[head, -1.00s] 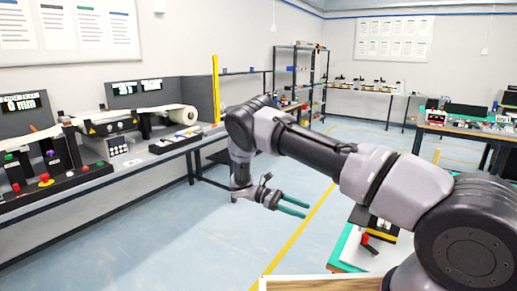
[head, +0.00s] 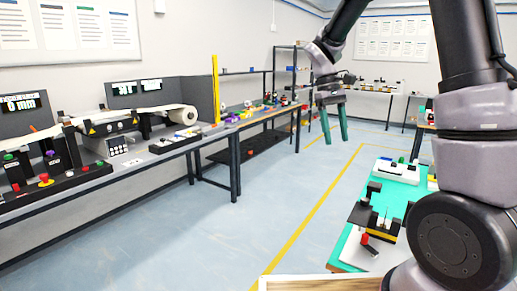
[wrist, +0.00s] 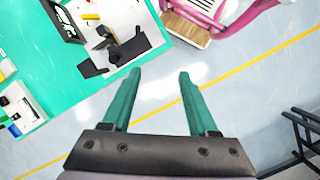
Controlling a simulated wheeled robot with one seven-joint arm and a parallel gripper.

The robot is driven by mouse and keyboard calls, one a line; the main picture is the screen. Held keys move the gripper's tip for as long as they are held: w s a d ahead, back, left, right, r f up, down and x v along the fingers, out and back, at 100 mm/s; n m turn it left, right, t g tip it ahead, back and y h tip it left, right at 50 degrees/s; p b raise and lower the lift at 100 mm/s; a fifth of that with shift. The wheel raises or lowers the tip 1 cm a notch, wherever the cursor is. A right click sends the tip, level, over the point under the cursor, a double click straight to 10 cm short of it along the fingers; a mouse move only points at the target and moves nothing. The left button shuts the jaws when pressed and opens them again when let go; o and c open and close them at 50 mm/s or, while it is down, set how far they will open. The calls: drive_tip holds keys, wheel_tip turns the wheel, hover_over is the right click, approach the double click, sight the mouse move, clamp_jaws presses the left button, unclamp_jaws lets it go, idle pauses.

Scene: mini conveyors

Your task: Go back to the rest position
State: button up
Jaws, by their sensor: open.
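My gripper (head: 334,124) is raised in the upper right of the head view, with its two green fingers pointing down. The fingers are apart with nothing between them. In the wrist view my gripper (wrist: 154,95) also shows open and empty above the bare blue-grey floor. It touches nothing. My arm rises at the right side of the head view, folded upward.
Conveyor benches (head: 110,185) run along the left wall. A green-topped table (head: 402,172) with black and white fixtures stands beside my arm; its green top (wrist: 95,97) shows in the wrist view. A pink-framed thing (wrist: 215,14) is at the top. The floor between is clear.

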drive_tip(key=s+d+r+m+t+y, duration=0.3)
drive_tip(key=s+r+m+t, duration=0.5)
drive_tip(key=s, duration=0.8)
wheel_tip(320, 180, up, 5)
drive_tip(key=shift+f+t+y, duration=0.1)
drive_tip(key=shift+t+y, duration=0.4)
drive_tip(key=shift+t, duration=0.6)
